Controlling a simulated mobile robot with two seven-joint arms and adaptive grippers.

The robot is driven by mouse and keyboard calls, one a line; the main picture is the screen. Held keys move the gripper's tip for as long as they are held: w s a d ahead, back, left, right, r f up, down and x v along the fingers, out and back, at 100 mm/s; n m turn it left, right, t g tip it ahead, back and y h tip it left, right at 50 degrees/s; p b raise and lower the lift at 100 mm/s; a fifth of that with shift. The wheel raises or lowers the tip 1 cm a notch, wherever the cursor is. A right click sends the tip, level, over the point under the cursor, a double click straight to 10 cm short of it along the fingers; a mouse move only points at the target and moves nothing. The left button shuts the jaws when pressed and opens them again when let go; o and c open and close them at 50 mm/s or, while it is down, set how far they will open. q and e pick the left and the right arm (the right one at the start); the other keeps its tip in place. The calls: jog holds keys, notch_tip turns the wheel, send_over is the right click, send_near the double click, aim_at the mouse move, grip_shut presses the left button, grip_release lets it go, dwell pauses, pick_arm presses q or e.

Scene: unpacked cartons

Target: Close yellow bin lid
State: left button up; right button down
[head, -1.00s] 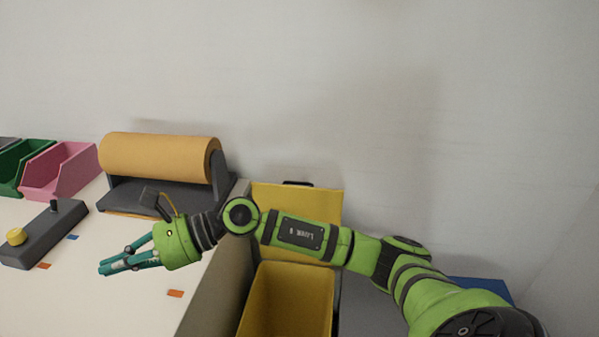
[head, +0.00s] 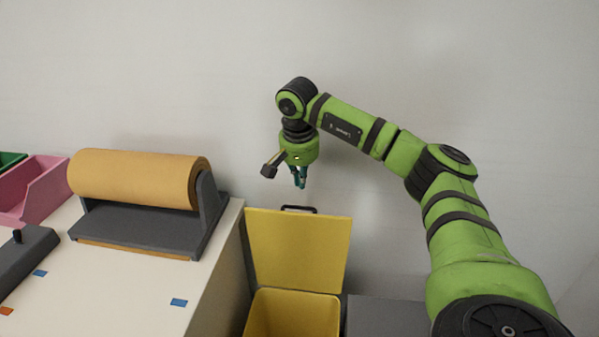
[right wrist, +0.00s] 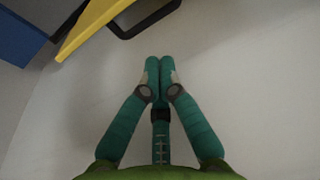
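The yellow bin (head: 293,314) stands on the floor beside the table, its inside visible. Its yellow lid (head: 297,250) is open, tilted up at the back near the wall, with a dark handle (head: 299,208) on its top edge. My right gripper (head: 301,186) points down just above the handle in the head view, apart from it. The right wrist view shows its teal fingertips (right wrist: 160,64) together with nothing between them. There the lid (right wrist: 95,22) and its handle (right wrist: 147,20) lie at the top edge, beyond the fingertips. My left gripper is out of view.
A table (head: 140,292) at the left carries a brown paper roll (head: 135,178) on a dark holder, a pink bin (head: 32,190) and a grey control box (head: 22,258). A grey box top (head: 383,316) is right of the bin. The wall is close behind.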

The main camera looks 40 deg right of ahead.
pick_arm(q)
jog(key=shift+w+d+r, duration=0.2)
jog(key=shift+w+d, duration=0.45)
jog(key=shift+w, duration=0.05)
pick_arm(e)
notch_tip(320, 180, down, 6)
jog(key=w+d, duration=0.1)
jog(key=shift+f, duration=0.15)
